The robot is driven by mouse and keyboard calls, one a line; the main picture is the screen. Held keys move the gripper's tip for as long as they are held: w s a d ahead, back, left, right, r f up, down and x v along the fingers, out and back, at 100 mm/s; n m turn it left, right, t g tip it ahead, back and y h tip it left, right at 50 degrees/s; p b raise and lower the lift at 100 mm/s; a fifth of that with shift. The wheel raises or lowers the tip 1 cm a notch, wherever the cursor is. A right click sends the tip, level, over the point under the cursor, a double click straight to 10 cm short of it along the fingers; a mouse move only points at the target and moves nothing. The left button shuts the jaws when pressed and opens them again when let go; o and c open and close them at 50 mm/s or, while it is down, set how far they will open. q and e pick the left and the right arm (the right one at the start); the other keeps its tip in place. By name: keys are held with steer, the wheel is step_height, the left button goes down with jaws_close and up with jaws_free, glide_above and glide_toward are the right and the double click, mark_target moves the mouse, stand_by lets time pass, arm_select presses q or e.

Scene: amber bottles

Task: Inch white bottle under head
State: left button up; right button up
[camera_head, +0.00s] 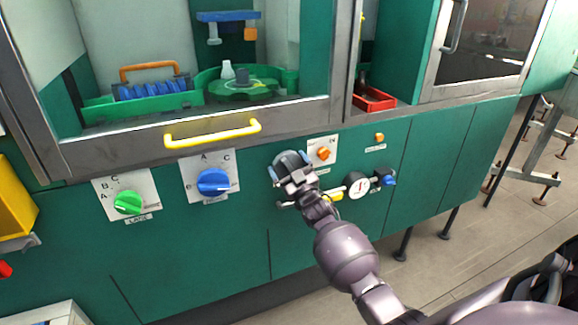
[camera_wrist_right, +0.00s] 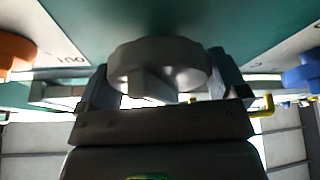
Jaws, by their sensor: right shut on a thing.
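A small white bottle (camera_head: 227,70) stands upright on the green round turntable (camera_head: 262,91) behind the glass of the cabinet. A blue head-like fixture (camera_head: 228,17) with an orange part hangs above, a little right of the bottle in the picture. My right gripper (camera_head: 290,168) is at the front panel, shut on a grey knob (camera_head: 283,160). In the right wrist view the grey knob (camera_wrist_right: 158,68) sits between the two fingers (camera_wrist_right: 165,85). Its marker and label are hidden. My left gripper is not in view.
A blue selector (camera_head: 213,182) and a green selector (camera_head: 128,202) are left of my gripper. An orange knob (camera_head: 323,153), a gauge (camera_head: 358,186) and a blue valve (camera_head: 384,177) are right. A yellow door handle (camera_head: 212,134) juts out above. A red tray (camera_head: 374,99) stands in an open bay.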

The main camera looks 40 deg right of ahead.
steer(key=n+y, duration=0.2)
steer(key=n, duration=0.3)
steer(key=shift+r+p, duration=0.1)
steer(key=shift+p, duration=0.25)
steer(key=shift+n+g+y, duration=0.4)
steer(key=shift+n+y, duration=0.2)
steer(key=shift+n, duration=0.9)
steer(key=shift+n+y+p, duration=0.3)
steer(key=o, duration=0.6)
